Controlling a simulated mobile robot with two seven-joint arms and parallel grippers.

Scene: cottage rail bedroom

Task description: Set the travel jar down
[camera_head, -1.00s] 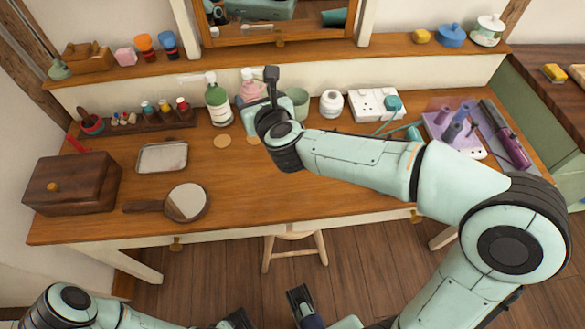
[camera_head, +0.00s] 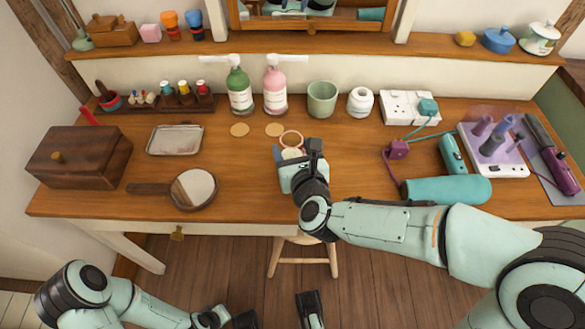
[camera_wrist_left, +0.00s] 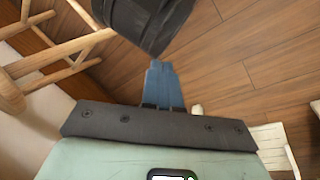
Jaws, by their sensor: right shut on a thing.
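The travel jar (camera_head: 291,142), a small pale jar with a brown-orange round rim, is at the front middle of the wooden dressing table (camera_head: 245,185). My right gripper (camera_head: 290,156) is shut on it, reaching in from the front. The blue fingers and the wrist hide its lower part, so I cannot tell whether its base touches the table. Two tan discs (camera_head: 240,130) lie flat behind it, to the left. In the left wrist view my left gripper (camera_wrist_left: 164,82) has its blue fingers side by side, shut and empty, over the floor.
A green bottle (camera_head: 240,92), a pink bottle (camera_head: 275,92), a green cup (camera_head: 322,99) and a white jar (camera_head: 360,102) stand at the back. A hand mirror (camera_head: 192,188) lies left, a teal cylinder (camera_head: 447,190) right. The tabletop between mirror and gripper is clear.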

